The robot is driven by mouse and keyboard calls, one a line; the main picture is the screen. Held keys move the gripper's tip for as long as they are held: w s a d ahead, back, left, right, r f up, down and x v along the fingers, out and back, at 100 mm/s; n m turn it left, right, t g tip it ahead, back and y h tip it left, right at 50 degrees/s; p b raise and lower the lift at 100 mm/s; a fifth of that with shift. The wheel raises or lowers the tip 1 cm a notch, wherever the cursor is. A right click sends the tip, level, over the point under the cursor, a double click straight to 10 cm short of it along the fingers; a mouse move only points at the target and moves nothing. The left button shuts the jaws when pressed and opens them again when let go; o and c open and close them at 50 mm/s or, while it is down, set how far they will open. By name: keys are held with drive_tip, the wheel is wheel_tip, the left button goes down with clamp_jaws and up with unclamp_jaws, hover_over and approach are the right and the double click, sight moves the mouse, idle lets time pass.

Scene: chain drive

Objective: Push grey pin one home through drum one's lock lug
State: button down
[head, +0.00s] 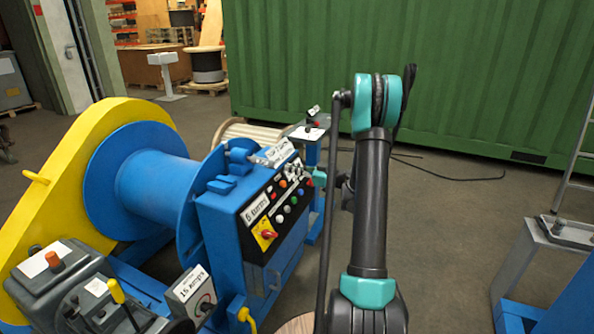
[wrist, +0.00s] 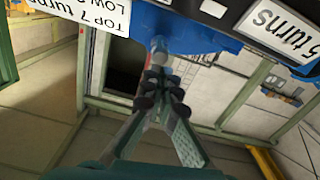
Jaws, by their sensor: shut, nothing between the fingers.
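In the wrist view my gripper (wrist: 158,88) is shut and empty, its dark fingertips close together. Just beyond the tips is a small light-grey round end (wrist: 158,46), which looks like the grey pin, at a blue part (wrist: 195,36) that looks like the lock lug. I cannot tell whether the fingertips touch the pin, or how deep it sits. In the head view a blue drum (head: 155,190) lies between its flange and the blue control cabinet.
The control panel (head: 280,205) with knobs and buttons stands left of my arm. A yellow guard (head: 60,190) covers the drum's left side. A lever box (head: 85,290) is at the front left. Printed labels (wrist: 107,14) crowd the lug.

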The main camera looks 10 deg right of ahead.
sight(274, 164)
drive_tip(key=shift+x, duration=2.3)
drive_tip(key=shift+x, duration=1.3)
drive_tip(key=shift+d, duration=0.1)
drive_tip(key=v, duration=1.4)
drive_tip(key=s+a+f+m+g+h, duration=0.2)
drive_tip(key=s+a+m+g+h, duration=0.35)
drive_tip(key=s+a, duration=0.7)
drive_tip(key=s+d+f+m+h, duration=0.2)
drive_tip(key=s+h, duration=0.1)
drive_tip(key=s, duration=0.4)
drive_tip(key=s+d+f+m+h, duration=0.1)
drive_tip(key=s+d+m+h, duration=0.1)
drive_tip(key=s, duration=0.6)
drive_tip(key=s+d+f+m+h, duration=0.2)
drive_tip(key=s+d+h, duration=0.1)
drive_tip(key=s, duration=0.4)
drive_tip(key=shift+s+f+m+g+h, duration=0.2)
drive_tip(key=shift+f+m+g+h, duration=0.15)
drive_tip(key=shift+f+g+h, duration=0.15)
